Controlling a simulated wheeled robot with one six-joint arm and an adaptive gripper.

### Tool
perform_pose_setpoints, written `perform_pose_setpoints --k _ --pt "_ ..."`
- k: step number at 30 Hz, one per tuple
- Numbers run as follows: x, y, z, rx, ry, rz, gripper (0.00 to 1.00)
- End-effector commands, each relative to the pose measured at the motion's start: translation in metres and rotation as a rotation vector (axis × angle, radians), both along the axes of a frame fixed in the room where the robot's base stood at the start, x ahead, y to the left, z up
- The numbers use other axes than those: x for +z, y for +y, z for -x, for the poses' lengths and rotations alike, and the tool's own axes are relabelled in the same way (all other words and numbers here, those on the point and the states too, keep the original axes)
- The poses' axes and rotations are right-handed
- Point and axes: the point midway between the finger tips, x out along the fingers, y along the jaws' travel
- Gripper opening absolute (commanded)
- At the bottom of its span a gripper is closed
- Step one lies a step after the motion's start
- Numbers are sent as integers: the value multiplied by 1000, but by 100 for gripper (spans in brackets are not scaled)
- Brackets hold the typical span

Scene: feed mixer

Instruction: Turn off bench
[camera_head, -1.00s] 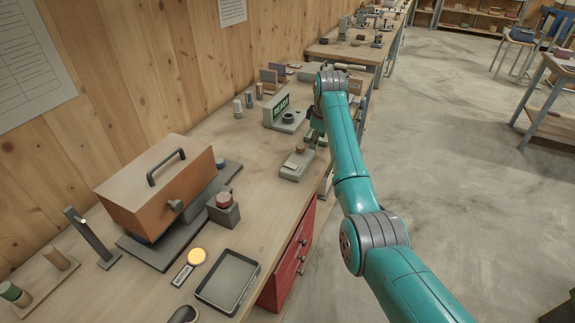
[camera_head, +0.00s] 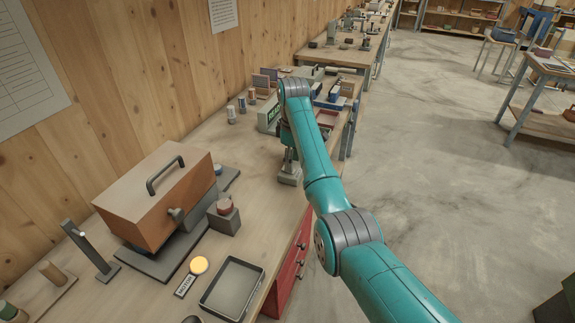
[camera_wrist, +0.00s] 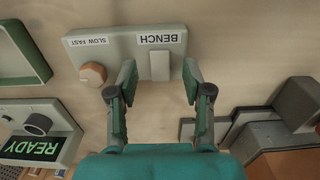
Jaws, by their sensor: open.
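The bench control panel (camera_wrist: 125,46) shows in the wrist view, a pale box with a BENCH label (camera_wrist: 161,38), a grey rectangular switch (camera_wrist: 160,66) and an orange-brown knob (camera_wrist: 93,74) under a SLOW FAST label. My gripper (camera_wrist: 160,75) is open, its two fingers on either side of the BENCH switch. Whether they touch anything I cannot tell. In the head view the panel (camera_head: 290,175) is mostly hidden beneath my gripper, which points down over it. I cannot tell which way the switch is set.
A READY display unit (camera_wrist: 40,140) sits close by the panel. A dark grey block-like fixture (camera_wrist: 270,125) is on the other side. In the head view, an orange box with a handle (camera_head: 155,190), a red-topped block (camera_head: 224,213), a lit yellow button (camera_head: 199,265) and an empty tray (camera_head: 232,288) stand nearer.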

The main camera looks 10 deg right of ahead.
Motion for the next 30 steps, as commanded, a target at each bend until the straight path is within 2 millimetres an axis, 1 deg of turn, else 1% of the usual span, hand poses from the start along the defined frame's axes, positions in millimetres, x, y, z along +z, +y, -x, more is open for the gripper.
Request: perform_pose_setpoints --k 1,6,16,17,18,20,21,22,23,30 --pt "-7 -2 1 0 1 0 50" --pt "-20 -6 2 1 0 0 50" --pt "-23 -7 3 1 0 0 50" --pt "-23 -7 3 1 0 0 48" --pt "-23 -7 3 1 -1 1 38" --pt "-23 -7 3 1 -1 1 22" --pt "-23 -7 3 1 -1 1 12" --pt "-23 -7 3 1 -1 1 5" --pt "-23 -7 3 1 -1 1 0" --pt "-23 -6 2 1 11 15 0"
